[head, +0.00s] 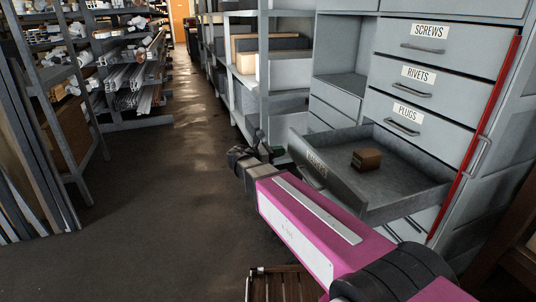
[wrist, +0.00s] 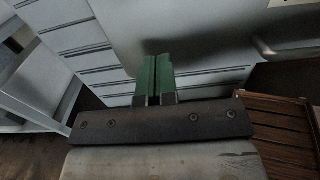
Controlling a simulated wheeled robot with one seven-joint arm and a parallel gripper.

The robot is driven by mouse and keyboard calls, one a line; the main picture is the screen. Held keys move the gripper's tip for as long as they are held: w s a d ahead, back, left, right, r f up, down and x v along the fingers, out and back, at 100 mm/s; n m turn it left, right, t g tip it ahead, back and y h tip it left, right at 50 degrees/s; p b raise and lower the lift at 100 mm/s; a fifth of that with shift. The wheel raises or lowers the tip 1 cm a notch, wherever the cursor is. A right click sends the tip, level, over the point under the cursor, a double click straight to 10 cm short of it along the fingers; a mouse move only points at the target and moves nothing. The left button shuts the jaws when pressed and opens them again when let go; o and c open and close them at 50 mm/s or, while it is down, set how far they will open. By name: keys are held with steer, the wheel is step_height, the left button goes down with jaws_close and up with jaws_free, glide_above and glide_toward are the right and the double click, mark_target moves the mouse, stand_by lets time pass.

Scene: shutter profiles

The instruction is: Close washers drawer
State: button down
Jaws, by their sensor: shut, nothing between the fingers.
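The washers drawer (head: 335,180) stands pulled out of the grey cabinet, below the plugs drawer. Its label on the front is seen at a steep slant. A small brown box (head: 367,159) lies inside it. My gripper (head: 259,143) is in front and to the left of the drawer front, at the end of my magenta arm. In the wrist view my gripper's green fingers (wrist: 153,78) are together with nothing between them. A grey panel with a bar handle (wrist: 290,50) is beyond them on the right. Whether the fingers touch the drawer cannot be told.
The screws (head: 428,40), rivets (head: 425,80) and plugs (head: 405,118) drawers above are closed. A red strip (head: 480,125) runs along the cabinet's right edge. Shelving (head: 265,60) stands left of the cabinet. The aisle floor (head: 160,190) is clear. A brown slatted thing (wrist: 290,130) is at lower right.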

mark_target(293, 148)
steer(key=shift+x, duration=1.85)
steer(key=shift+d, duration=0.1)
steer(key=x, duration=3.7)
steer(key=shift+f, duration=0.15)
steer(key=shift+w+d, duration=0.15)
steer(key=shift+d, duration=0.15)
steer(key=shift+a, duration=0.4)
steer(key=v, duration=1.4)
steer(key=shift+d, duration=0.1)
steer(key=shift+s, duration=0.25)
